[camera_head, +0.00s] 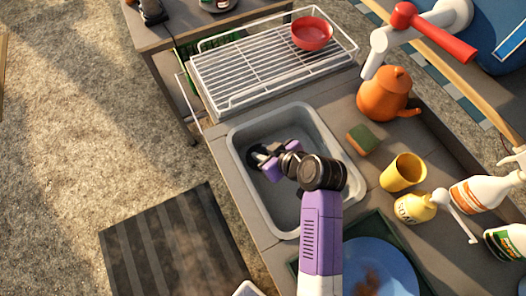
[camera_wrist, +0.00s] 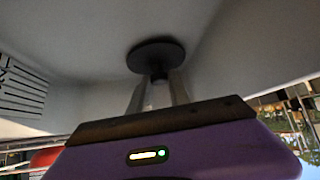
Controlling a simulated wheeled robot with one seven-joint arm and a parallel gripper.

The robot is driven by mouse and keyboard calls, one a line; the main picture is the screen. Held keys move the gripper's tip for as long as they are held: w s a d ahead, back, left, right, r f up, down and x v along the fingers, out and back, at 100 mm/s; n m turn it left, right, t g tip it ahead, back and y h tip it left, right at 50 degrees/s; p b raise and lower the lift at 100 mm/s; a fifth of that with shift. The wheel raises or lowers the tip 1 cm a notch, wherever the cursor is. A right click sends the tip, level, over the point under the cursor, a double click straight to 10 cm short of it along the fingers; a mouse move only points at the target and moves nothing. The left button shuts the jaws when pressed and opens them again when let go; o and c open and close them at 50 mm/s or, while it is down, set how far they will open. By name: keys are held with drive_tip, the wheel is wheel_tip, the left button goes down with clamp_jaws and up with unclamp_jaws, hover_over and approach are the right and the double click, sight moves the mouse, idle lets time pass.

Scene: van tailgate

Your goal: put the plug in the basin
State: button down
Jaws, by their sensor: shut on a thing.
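The plug (camera_wrist: 156,54) is a dark round disc with a short stem, seen in the wrist view just beyond my fingertips. My gripper (camera_wrist: 159,82) is shut on its stem. In the head view my gripper (camera_head: 262,158) is within the outline of the grey basin (camera_head: 240,172), near its left side. The plug is hard to make out there, as the jaws and wrist cover much of that spot. Pale basin walls (camera_wrist: 70,45) surround the plug in the wrist view. I cannot tell whether the plug touches the basin floor.
A wire drying rack (camera_head: 235,80) with a red bowl (camera_head: 312,34) stands behind the basin. A sponge (camera_head: 362,139), orange teapot (camera_head: 386,95), yellow cup (camera_head: 403,172) and several bottles (camera_head: 415,207) stand to the right. A blue plate (camera_head: 385,262) is at the front, right of my arm.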

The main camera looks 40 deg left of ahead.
drive_tip(key=shift+f, duration=0.25)
drive_tip(key=c, duration=1.2)
unclamp_jaws()
drive_tip(key=v, duration=1.2)
drive_tip(key=shift+s+r, duration=0.1)
